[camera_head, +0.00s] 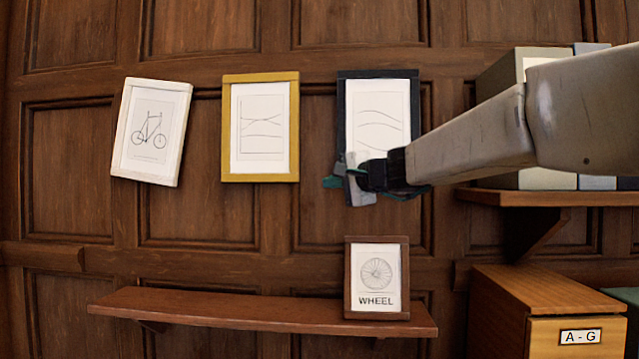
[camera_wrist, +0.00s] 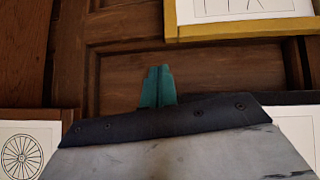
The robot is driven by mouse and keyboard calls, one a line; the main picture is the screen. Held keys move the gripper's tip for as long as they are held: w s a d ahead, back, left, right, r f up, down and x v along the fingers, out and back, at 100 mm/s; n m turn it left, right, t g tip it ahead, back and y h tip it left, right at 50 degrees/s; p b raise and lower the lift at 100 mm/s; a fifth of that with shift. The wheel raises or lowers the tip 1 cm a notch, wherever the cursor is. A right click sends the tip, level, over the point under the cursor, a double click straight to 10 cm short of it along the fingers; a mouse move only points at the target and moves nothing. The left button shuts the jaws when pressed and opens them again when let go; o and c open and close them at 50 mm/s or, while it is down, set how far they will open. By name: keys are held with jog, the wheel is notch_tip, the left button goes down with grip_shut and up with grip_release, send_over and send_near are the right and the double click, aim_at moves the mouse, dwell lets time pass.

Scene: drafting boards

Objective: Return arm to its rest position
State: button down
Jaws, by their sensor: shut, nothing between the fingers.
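My arm reaches in from the right in the head view. My gripper (camera_head: 345,181) is in front of the lower part of the dark-framed picture (camera_head: 379,82), hiding its lower edge. In the wrist view my gripper's teal fingers (camera_wrist: 157,87) are together, with nothing between them and brown panelling behind.
A tilted white-framed bicycle picture (camera_head: 152,131) and a yellow-framed picture (camera_head: 260,178) hang on the panelled wall. A brown-framed WHEEL picture (camera_head: 376,315) stands on a wall shelf (camera_head: 200,304). At right are a shelf with binders (camera_head: 545,198) and an A - G cabinet (camera_head: 500,295).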

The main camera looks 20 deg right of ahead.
jog(key=s+a+f+n+g, duration=0.2)
jog(key=s+f+n+g, duration=0.25)
jog(key=s+f, duration=0.55)
jog(key=s+a+f+n+g, duration=0.3)
jog(key=s+f+g, duration=0.2)
jog(key=s+f, duration=0.5)
jog(key=s+d+f+n+g+h, duration=0.2)
jog(key=s+f, duration=0.4)
jog(key=s, duration=0.6)
jog(key=s+d+f+n+g+h, duration=0.3)
jog(key=s+d+f+h, duration=0.1)
jog(key=s, duration=0.7)
jog(key=shift+s+d+f, duration=0.35)
jog(key=shift+d+f, duration=0.3)
jog(key=shift+f, duration=0.25)
